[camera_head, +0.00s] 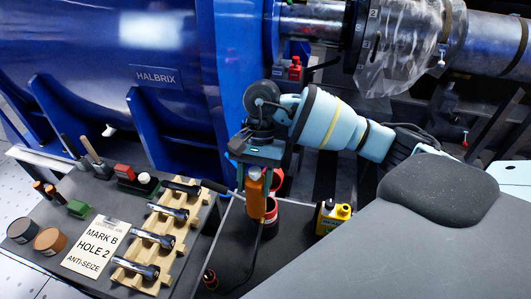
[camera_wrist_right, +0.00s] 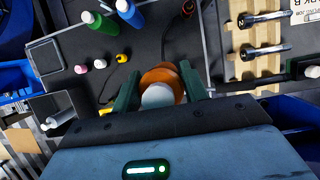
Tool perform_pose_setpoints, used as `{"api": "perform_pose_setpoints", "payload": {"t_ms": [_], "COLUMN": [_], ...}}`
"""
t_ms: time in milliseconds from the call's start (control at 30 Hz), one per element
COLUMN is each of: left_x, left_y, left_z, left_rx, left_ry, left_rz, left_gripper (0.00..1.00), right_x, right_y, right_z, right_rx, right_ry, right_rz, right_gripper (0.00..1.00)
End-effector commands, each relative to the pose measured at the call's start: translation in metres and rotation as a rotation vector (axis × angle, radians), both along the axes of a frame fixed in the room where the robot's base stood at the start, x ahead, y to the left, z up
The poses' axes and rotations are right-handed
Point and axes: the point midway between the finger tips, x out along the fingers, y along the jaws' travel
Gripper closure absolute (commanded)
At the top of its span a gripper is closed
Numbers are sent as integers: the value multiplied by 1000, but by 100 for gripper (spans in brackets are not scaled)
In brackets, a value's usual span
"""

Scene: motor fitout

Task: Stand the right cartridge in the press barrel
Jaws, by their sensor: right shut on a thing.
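My right gripper (camera_head: 257,168) points down in the head view and is shut on an orange cartridge (camera_head: 255,196). The cartridge hangs roughly upright. In the right wrist view my right gripper (camera_wrist_right: 161,76) has a finger on each side of the orange cartridge (camera_wrist_right: 160,72), with its pale round end (camera_wrist_right: 157,96) towards the camera. A red-rimmed cylindrical part (camera_head: 272,212), perhaps the press barrel, shows beside and behind the cartridge's lower end. I cannot tell whether they touch. More red (camera_head: 278,181) shows behind the gripper. My left gripper is not in view.
A card (camera_head: 94,247) reads "MARK B HOLE 2 ANTI-SEIZE". The blue motor housing (camera_head: 240,70) rises close behind my right arm.

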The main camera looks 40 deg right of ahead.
Motion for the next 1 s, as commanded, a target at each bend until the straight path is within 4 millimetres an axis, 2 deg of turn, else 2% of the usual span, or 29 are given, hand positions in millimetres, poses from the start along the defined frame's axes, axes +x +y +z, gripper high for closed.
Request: {"api": "perform_pose_setpoints", "payload": {"t_ms": [33,200,400,567,1000], "left_x": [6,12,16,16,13], "left_y": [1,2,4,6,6], "left_z": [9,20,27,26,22], "left_rx": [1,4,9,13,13], "left_ry": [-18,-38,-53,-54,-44], "left_rz": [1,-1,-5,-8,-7], "left_gripper": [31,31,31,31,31], "right_x": [9,34,48,51,51], "right_y": [-8,-34,-56,-61,-60], "right_z": [8,11,10,9,7], "right_rx": [4,5,2,2,5], "right_ry": [-8,-8,-6,-2,1], "right_rz": [-146,-561,-829,-886,-885], "right_gripper": [100,100,100,100,100]}}
